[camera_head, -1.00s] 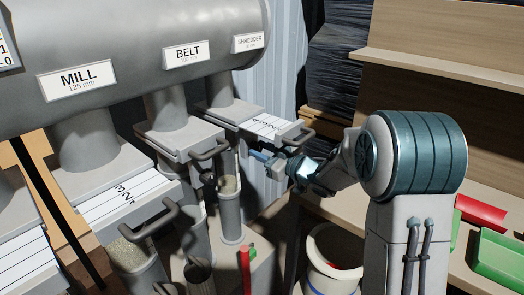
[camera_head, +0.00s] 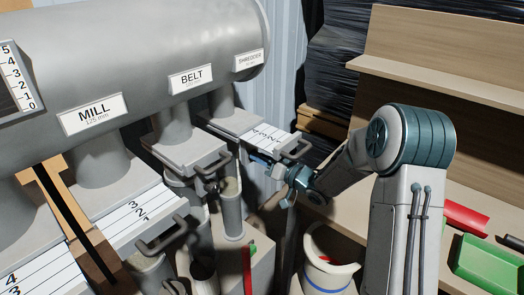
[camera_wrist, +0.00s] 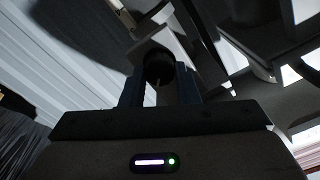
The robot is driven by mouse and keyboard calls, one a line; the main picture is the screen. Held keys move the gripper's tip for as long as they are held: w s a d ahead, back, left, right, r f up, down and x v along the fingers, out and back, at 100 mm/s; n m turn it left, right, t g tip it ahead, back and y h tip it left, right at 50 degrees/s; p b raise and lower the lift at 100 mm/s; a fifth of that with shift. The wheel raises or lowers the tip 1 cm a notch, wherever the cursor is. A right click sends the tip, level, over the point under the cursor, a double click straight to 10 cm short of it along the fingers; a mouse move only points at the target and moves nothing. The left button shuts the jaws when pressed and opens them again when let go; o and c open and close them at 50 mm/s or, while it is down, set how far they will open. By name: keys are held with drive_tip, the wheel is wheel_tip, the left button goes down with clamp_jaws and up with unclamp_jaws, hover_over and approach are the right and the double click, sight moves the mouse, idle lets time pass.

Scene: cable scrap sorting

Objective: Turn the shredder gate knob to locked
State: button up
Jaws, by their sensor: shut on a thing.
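The shredder gate (camera_head: 262,133) is a flat slide plate with a numbered scale and a bar handle (camera_head: 298,150), below the SHREDDER label (camera_head: 250,60). My gripper (camera_head: 261,159) is at the underside of this gate, left of the handle. In the wrist view my gripper (camera_wrist: 160,90) has its two blue fingers on either side of a dark round knob (camera_wrist: 158,66), shut on it. The knob is in deep shadow, so its turn angle and any locked mark cannot be read. In the head view the fingers and gate hide it.
The belt gate (camera_head: 180,155) and mill gate (camera_head: 135,215) stand to the left with protruding handles. A white bucket (camera_head: 330,270) is below my arm. A wooden bench (camera_head: 470,190) with red and green trays is at the right.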

drive_tip(key=shift+f+m+p, duration=0.1)
drive_tip(key=shift+m+p, duration=3.45)
drive_tip(key=shift+m, duration=0.95)
drive_tip(key=shift+f, duration=0.1)
drive_tip(key=o, duration=1)
drive_tip(key=shift+d, duration=0.1)
drive_tip(key=b+v, duration=0.1)
drive_tip(key=v, duration=1.2)
drive_tip(key=shift+s+d, duration=0.2)
drive_tip(key=shift+d, duration=0.05)
